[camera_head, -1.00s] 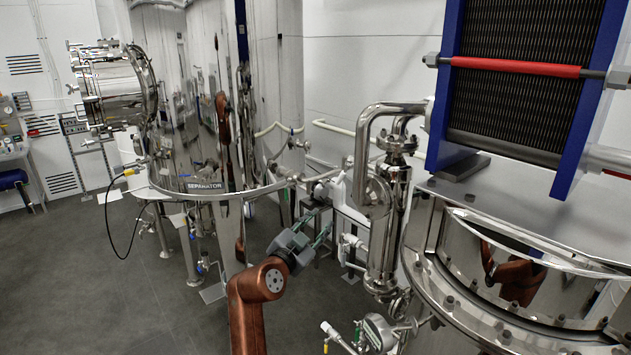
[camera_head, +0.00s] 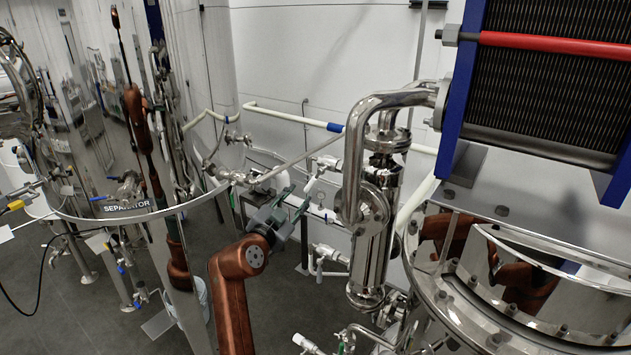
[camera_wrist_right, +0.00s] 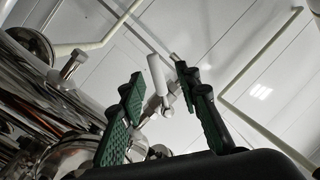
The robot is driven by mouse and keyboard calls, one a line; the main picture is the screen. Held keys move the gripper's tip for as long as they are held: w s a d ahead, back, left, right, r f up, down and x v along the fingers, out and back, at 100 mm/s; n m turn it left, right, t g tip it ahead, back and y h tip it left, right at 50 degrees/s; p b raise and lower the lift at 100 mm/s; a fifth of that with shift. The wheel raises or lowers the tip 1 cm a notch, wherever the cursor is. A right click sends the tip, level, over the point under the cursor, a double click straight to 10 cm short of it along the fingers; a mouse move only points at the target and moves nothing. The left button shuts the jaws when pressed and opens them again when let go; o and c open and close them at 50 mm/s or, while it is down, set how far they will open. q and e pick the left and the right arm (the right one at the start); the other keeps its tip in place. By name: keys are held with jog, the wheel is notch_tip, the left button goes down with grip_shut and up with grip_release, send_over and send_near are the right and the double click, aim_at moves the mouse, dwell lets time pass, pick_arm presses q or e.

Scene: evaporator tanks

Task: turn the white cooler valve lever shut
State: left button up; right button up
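My right gripper (camera_head: 294,199) is open at the end of the copper-coloured arm, near the middle of the head view. Its green-padded fingers point up and away, toward the pipework behind the steel column. A white lever (camera_head: 312,186) stands just beyond the fingertips, on a valve on that pipework. In the right wrist view the white lever (camera_wrist_right: 157,74) shows in the gap between the two spread fingers, slanting, with clear space on both sides. I cannot tell how deep it sits between them, and I see no contact. My left gripper is not in view.
The polished separator tank (camera_head: 85,130) stands at the left, with its rim bar (camera_head: 165,211). A vertical steel pipe column (camera_head: 370,245) stands close right of the gripper. Another white-handled valve (camera_head: 328,255) sits below. A blue-framed plate pack (camera_head: 458,100) is at upper right.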

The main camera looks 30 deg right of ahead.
aim_at(309, 187)
jog(key=d, duration=0.1)
jog(key=d+p, duration=0.1)
jog(key=d+r+p, duration=0.1)
jog(key=shift+w+d+r, duration=0.1)
jog(key=shift+w+d, duration=0.05)
jog(key=shift+w, duration=0.15)
jog(key=x, duration=0.2)
jog(key=shift+w+d+f+p, duration=0.2)
jog(key=shift+d+p, duration=0.1)
jog(key=shift+p, duration=0.1)
jog(key=shift+w+d+f, duration=0.25)
jog(key=shift+w+d, duration=0.2)
jog(key=shift+w, duration=0.2)
jog(key=shift+s+r, duration=0.1)
jog(key=shift+s, duration=0.2)
jog(key=shift+w, duration=0.2)
jog(key=shift+c, duration=1.2)
jog(key=shift+s, duration=0.1)
jog(key=c, duration=0.5)
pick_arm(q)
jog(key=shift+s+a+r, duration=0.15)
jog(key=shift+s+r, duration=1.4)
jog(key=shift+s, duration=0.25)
pick_arm(e)
grip_shut()
